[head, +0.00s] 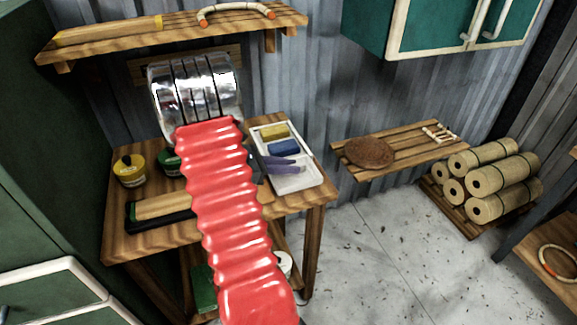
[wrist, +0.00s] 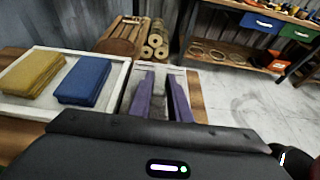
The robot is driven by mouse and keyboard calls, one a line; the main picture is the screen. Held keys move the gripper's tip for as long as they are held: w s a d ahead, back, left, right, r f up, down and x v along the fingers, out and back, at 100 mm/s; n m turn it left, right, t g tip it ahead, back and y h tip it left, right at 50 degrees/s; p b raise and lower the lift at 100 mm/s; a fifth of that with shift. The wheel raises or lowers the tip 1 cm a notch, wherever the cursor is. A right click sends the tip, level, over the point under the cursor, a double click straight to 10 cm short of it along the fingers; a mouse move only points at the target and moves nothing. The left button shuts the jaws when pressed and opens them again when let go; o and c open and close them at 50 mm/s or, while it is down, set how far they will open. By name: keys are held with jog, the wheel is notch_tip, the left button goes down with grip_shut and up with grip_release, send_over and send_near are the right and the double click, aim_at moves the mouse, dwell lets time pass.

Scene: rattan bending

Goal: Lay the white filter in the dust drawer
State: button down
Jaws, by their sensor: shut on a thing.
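My gripper (head: 290,165) has purple fingers and is low over the right end of a white tray (head: 315,178) on the wooden bench. In the wrist view its fingers (wrist: 161,82) point away, with a pale grey-white piece (wrist: 159,103) between them. This piece looks like the white filter, mostly hidden by the fingers. I cannot tell whether it still touches the tray. A yellow pad (head: 274,131) and a blue pad (head: 284,147) lie in the tray's other sections. I cannot surely pick out the dust drawer; a black-edged tan box (head: 160,208) lies on the bench's left front.
Yellow (head: 130,170) and green (head: 169,162) tins stand at the bench's left. A wall shelf (head: 180,30) hangs above. A slatted shelf (head: 400,150) with a brown disc and rolled bundles (head: 490,185) are at the right.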

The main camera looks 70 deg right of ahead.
jog(key=shift+f, duration=0.15)
jog(key=c, duration=1.6)
grip_release()
jog(key=shift+c, duration=0.2)
jog(key=v, duration=1.2)
jog(key=shift+r, duration=0.2)
jog(key=shift+w, duration=0.1)
jog(key=a+r+m+t+y, duration=0.2)
jog(key=a+t, duration=0.3)
jog(key=a, duration=0.9)
jog(key=w+a+r+m+t+y, duration=0.1)
jog(key=a+r+m+t+y, duration=0.2)
jog(key=a, duration=1.2)
jog(key=w+a+r+m+t+y, duration=0.1)
jog(key=a+r+m+t+y, duration=0.2)
jog(key=a, duration=1.2)
notch_tip(320, 180, up, 4)
jog(key=t+y, duration=0.1)
jog(key=t, duration=0.3)
jog(key=shift+a+f+t, duration=0.2)
jog(key=shift+f+t, duration=0.05)
jog(key=shift+t, duration=0.15)
